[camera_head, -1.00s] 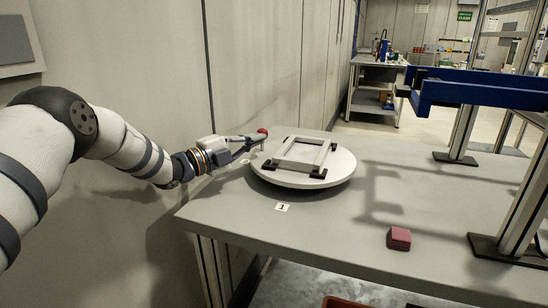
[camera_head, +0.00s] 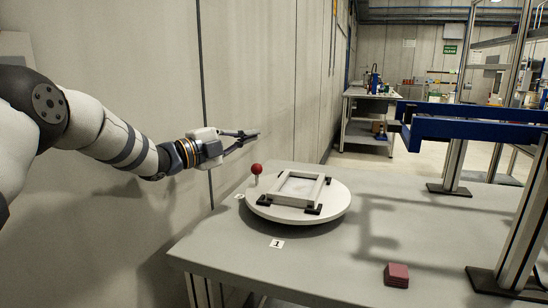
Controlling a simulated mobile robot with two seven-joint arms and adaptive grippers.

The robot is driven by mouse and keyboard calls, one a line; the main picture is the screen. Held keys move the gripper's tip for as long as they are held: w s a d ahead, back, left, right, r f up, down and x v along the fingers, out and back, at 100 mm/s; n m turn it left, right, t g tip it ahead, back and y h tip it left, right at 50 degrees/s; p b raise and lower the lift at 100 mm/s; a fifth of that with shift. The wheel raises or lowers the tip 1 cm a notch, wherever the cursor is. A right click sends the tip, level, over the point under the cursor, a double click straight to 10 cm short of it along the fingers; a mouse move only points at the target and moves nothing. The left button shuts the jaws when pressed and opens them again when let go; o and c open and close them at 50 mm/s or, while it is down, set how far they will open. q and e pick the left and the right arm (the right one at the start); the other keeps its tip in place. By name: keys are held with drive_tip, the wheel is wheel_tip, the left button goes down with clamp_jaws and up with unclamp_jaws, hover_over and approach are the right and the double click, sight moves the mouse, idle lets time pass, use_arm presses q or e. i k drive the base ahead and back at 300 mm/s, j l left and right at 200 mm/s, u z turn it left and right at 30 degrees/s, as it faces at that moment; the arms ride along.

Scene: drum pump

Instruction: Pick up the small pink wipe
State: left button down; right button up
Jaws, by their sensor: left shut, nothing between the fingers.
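A small pink wipe (camera_head: 396,275), a dull reddish-pink block shape, lies on the grey table (camera_head: 350,262) near its front, at the lower right. My left gripper (camera_head: 252,137) is shut and empty. It is raised above the table's left back corner, over and left of the round white turntable (camera_head: 285,216), well apart from the wipe. My right gripper is not in view.
The turntable carries a light square frame (camera_head: 293,190) with black feet. A red ball knob (camera_head: 257,169) stands at its back left edge. A blue beam (camera_head: 470,114) on metal posts overhangs the right side. A label marked 1 (camera_head: 277,244) lies in front of the turntable. The table's front middle is clear.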

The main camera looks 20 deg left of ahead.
sight(396, 275)
drive_tip(key=k+l, duration=0.3)
drive_tip(key=k, duration=0.15)
drive_tip(key=k+l, duration=0.35)
drive_tip(key=k, duration=0.15)
